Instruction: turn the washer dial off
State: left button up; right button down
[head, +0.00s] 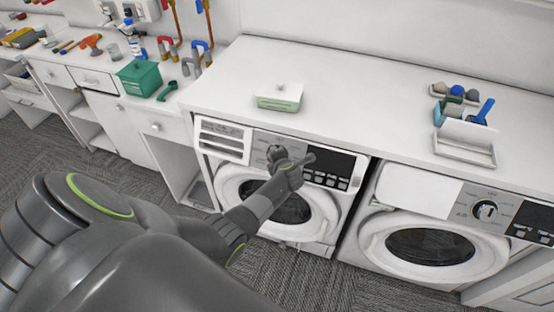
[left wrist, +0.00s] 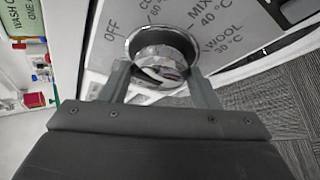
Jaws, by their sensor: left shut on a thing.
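The left washer (head: 300,203) stands under the white counter, with its dial (head: 276,153) on the panel beside a dark display. In the left wrist view the silver dial (left wrist: 162,55) sits in a round ring, with OFF, MIX 40 °C and WOOL 30 °C printed around it. My left gripper (head: 291,166) is at the dial; in the left wrist view its two fingers (left wrist: 160,78) are shut on the dial from either side. The dial's pointer setting is not clear. My right gripper is in neither view.
A second washer (head: 430,240) with its own dial (head: 485,210) stands to the right. On the counter (head: 350,100) are a green and white box (head: 280,97) and a white tray (head: 465,152). Tools and a green box (head: 139,77) lie on the left bench.

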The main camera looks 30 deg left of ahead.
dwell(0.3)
pick_arm(q)
jog(key=o, duration=1)
jog(key=v, duration=1.7)
jog(key=shift+s+d+r, duration=0.1)
jog(key=shift+d, duration=0.05)
